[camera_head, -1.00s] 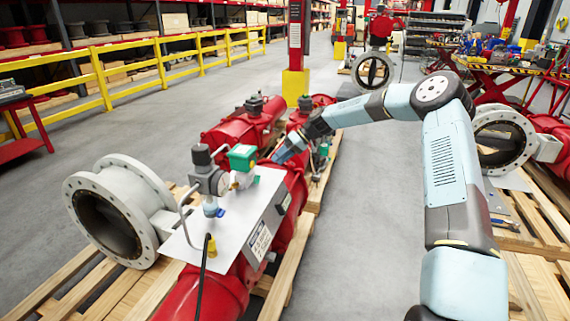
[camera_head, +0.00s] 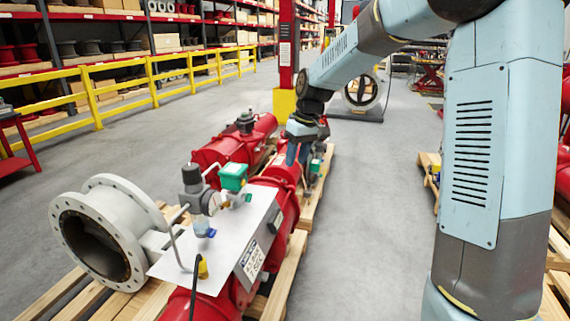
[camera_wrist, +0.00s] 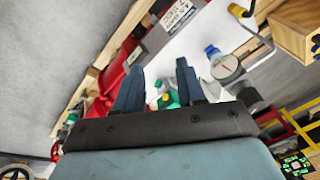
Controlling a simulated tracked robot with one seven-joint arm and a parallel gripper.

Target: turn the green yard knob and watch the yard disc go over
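A green box-shaped part (camera_head: 233,177) stands above the metal plate (camera_head: 216,245) on the red actuator; a smaller green piece (camera_head: 248,197) is at its right. Another green part (camera_head: 316,165) sits farther back. I cannot tell which is the yard knob. My gripper (camera_head: 297,160) hangs fingers-down over the red actuator, behind and right of the plate. In the wrist view my gripper (camera_wrist: 160,66) is open and empty, its two fingers apart, with green parts (camera_wrist: 169,99) seen beyond them. The grey flanged valve (camera_head: 95,240) lies at left; I cannot make out its disc.
A pressure gauge (camera_head: 211,203) and pipework stand on the plate, close to the green box. A black cable (camera_head: 194,290) runs down the front. Wooden pallets (camera_head: 290,270) lie below. A yellow rail (camera_head: 150,75) runs behind at left.

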